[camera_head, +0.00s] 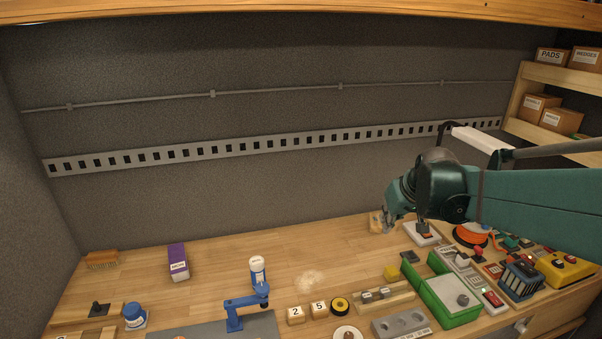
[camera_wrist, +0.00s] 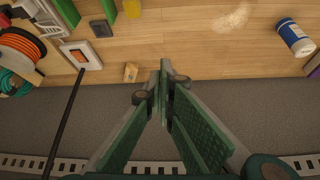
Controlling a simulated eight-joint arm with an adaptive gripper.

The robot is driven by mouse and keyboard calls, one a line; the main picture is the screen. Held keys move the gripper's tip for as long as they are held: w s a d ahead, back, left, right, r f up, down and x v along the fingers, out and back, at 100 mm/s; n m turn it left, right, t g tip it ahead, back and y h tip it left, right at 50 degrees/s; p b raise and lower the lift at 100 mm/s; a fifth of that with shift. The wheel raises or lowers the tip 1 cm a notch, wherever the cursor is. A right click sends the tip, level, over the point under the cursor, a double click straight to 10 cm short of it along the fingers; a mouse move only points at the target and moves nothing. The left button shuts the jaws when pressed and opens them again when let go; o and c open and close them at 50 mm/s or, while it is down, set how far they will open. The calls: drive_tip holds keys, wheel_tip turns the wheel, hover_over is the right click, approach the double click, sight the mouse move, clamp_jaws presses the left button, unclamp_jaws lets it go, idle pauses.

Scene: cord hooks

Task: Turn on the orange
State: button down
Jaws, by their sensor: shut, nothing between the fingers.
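An orange rocker switch (camera_wrist: 79,57) sits in a white plate (camera_wrist: 92,60) at the upper left of the wrist view. In the head view the white plate (camera_head: 432,238) lies on the bench at the right, partly behind my gripper; its on or off state cannot be told. My gripper (camera_wrist: 164,68) is shut and empty, to the right of the switch in the wrist view. In the head view my gripper (camera_head: 388,226) is low over the bench, left of the plate. Whether it touches the bench cannot be told.
A small wooden block (camera_wrist: 131,72) is between my fingertips and the plate. A dark cord (camera_wrist: 63,125) runs from the plate toward the wall. A coil of orange cable (camera_wrist: 22,45) is left of the plate. A green bin (camera_head: 447,303) stands in front. The bench's middle back is clear.

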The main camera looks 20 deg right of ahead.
drive_tip(key=w+d+f+p, duration=0.1)
drive_tip(key=w+d+f, duration=0.1)
drive_tip(key=d, duration=0.8)
drive_tip(key=w+d+f+p, duration=0.2)
drive_tip(key=w+d+f, duration=0.1)
drive_tip(key=d, duration=0.8)
drive_tip(key=w+d+f+n+t+p, duration=0.1)
drive_tip(key=w+d+f+p, duration=0.1)
drive_tip(key=d, duration=0.9)
drive_tip(key=shift+w+d+f+y, duration=0.25)
drive_tip(key=shift+w+f, duration=0.45)
drive_tip(key=shift+w, duration=0.7)
drive_tip(key=shift+a, duration=0.1)
drive_tip(key=shift+x, duration=5.05)
drive_tip(key=shift+s+f, duration=0.1)
drive_tip(key=shift+f, duration=0.8)
drive_tip(key=shift+s+f, duration=0.15)
drive_tip(key=shift+f, duration=0.85)
